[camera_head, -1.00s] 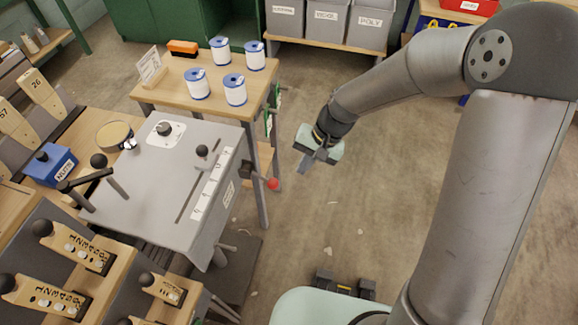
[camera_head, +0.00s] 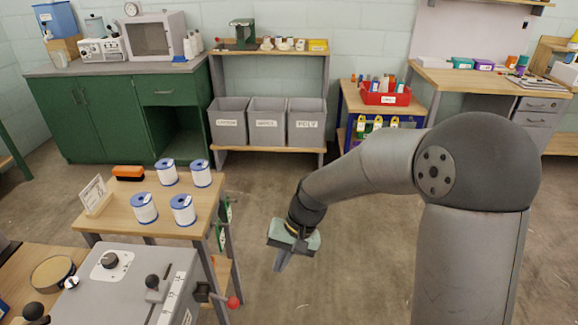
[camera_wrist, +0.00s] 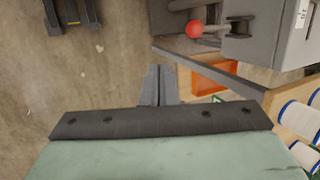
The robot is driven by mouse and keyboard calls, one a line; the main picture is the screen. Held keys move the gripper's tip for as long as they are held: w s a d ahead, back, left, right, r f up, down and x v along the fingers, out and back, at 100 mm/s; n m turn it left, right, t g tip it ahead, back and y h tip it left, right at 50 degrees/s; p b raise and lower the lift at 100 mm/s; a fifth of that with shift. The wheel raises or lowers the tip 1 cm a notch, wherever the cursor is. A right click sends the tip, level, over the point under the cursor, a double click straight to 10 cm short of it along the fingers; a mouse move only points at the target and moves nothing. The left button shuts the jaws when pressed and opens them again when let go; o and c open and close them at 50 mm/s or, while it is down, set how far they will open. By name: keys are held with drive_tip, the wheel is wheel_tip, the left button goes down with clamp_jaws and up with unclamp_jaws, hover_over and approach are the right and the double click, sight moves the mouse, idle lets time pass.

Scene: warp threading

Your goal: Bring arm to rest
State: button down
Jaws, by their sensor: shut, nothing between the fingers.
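My gripper (camera_head: 281,262) hangs at the end of my bent arm, over the open floor to the right of the small wooden table. Its fingers point down and are closed together with nothing between them. In the wrist view the closed fingers (camera_wrist: 158,86) show above the dark bar of the gripper body, with bare floor and a table leg beyond. The gripper touches nothing that I can see.
A wooden table (camera_head: 208,207) with several white spools stands left of my gripper. A grey machine (camera_head: 130,290) with a red-knobbed lever (camera_head: 234,301) is at lower left. Grey bins (camera_head: 268,120), a green cabinet (camera_head: 95,115) and a red crate (camera_head: 386,97) stand behind. The middle floor is clear.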

drive_tip(key=s+d+r+t+h+p, duration=0.2)
drive_tip(key=s+d+r+p, duration=0.6)
drive_tip(key=s+d+r, duration=0.7)
drive_tip(key=shift+s+d+r+t+h, duration=0.35)
drive_tip(key=shift+s+d+h, duration=0.55)
drive_tip(key=shift+d, duration=0.35)
